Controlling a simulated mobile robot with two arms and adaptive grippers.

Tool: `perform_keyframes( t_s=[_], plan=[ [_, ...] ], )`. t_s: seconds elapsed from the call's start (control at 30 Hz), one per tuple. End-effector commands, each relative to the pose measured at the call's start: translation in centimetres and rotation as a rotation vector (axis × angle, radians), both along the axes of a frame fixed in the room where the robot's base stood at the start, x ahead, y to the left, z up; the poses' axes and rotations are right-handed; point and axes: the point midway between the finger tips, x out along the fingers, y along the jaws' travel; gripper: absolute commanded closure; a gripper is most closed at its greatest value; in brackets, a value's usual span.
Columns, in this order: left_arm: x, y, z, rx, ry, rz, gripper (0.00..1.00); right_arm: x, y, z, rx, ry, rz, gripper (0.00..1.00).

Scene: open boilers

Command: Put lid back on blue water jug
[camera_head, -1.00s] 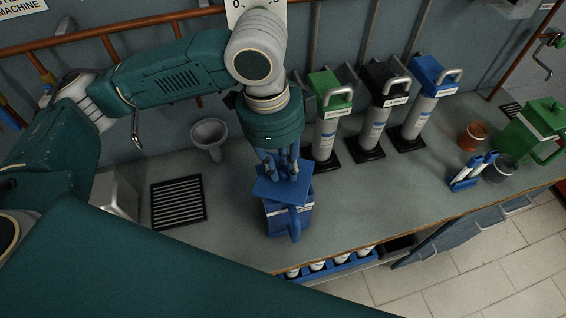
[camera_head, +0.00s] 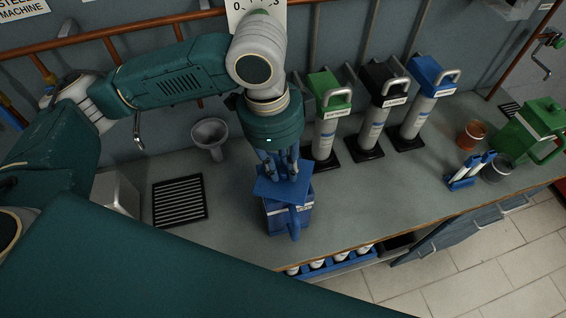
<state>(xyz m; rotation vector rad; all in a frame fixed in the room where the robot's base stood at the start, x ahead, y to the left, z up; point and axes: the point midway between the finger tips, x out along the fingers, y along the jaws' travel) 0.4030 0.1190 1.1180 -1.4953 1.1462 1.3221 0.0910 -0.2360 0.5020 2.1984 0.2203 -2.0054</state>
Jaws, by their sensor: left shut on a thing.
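The blue water jug (camera_head: 276,219) stands on the counter below my left gripper, with its handle (camera_head: 294,223) toward the front. The flat blue lid (camera_head: 281,190) is over the top of the jug. It looks slightly turned against the jug body, and I cannot tell whether it is fully seated. My left gripper (camera_head: 281,170) points down from above and is shut on the lid's top; its grip point is partly hidden by the fingers. My right gripper is not in view.
Three filter columns with green (camera_head: 329,93), black (camera_head: 384,80) and blue (camera_head: 432,72) tops stand behind to the right. A green jug (camera_head: 539,128), a brown cup (camera_head: 472,136) and a blue rack (camera_head: 467,176) are far right. A drain grate (camera_head: 179,201) and a funnel (camera_head: 210,134) are left.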

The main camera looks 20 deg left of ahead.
Motion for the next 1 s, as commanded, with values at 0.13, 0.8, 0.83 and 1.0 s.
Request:
perform_keyframes(
  t_s=[0.13, 0.8, 0.83, 1.0],
  plan=[
    [0.0, 0.01, -0.02, 0.0, 0.0, 0.0, 0.97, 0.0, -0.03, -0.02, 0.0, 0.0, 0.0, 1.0],
    [0.01, 0.0, 0.0, 0.0, 0.0, 0.0, 0.39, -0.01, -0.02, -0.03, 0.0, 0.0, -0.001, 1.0],
    [0.01, 0.0, 0.0, 0.0, 0.0, 0.0, 0.39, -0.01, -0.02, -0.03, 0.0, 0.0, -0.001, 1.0],
    [0.01, 0.0, 0.06, 0.0, 0.0, 0.0, 0.39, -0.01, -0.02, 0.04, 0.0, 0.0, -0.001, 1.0]
  ],
)
